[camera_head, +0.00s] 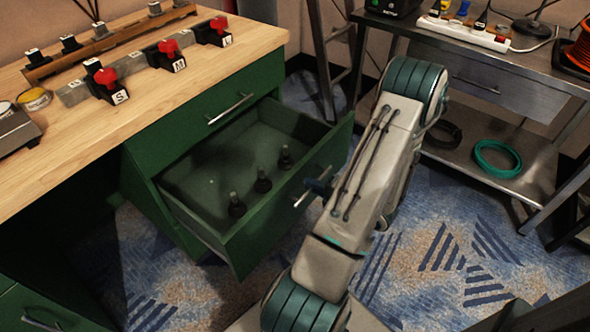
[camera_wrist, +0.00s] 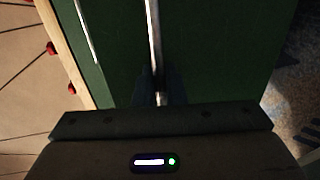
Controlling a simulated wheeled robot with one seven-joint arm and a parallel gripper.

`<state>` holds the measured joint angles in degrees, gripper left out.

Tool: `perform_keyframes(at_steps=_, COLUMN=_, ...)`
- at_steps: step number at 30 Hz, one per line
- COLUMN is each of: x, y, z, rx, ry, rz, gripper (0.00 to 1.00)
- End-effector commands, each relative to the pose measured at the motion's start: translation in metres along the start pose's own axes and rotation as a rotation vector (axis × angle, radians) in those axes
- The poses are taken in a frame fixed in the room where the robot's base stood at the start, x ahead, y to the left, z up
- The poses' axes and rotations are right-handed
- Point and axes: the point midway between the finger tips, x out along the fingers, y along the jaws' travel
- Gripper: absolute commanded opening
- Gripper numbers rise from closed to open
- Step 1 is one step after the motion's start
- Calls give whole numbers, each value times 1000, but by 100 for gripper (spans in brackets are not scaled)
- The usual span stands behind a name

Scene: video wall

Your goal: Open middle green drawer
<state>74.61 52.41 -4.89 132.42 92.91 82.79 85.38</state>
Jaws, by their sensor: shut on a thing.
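The middle green drawer (camera_head: 282,205) stands pulled well out of the green cabinet (camera_head: 150,160). Its inside shows, with several small dark knobbed pieces (camera_head: 262,182) standing in it. My gripper (camera_head: 318,186) is at the drawer's front, shut on the metal bar handle (camera_head: 301,199). In the wrist view the handle (camera_wrist: 154,45) runs down between my gripper's dark fingers (camera_wrist: 160,92), against the green drawer front (camera_wrist: 215,55). The fingertips are dark and partly hidden. The top drawer, with its own handle (camera_head: 230,109), is closed above.
The wooden worktop (camera_head: 120,130) holds red-knobbed blocks (camera_head: 168,54) marked S, M and another letter. A metal bench (camera_head: 490,80) at the right carries a power strip (camera_head: 465,33), with a green ring (camera_head: 497,158) on its lower shelf. Patterned carpet (camera_head: 430,255) is open in front.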

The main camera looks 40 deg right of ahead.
Motion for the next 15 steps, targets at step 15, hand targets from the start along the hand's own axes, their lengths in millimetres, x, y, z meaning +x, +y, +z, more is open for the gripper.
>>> perform_keyframes(at_steps=15, x=-41, y=-8, z=-1, rx=1, ry=2, rz=0, gripper=0)
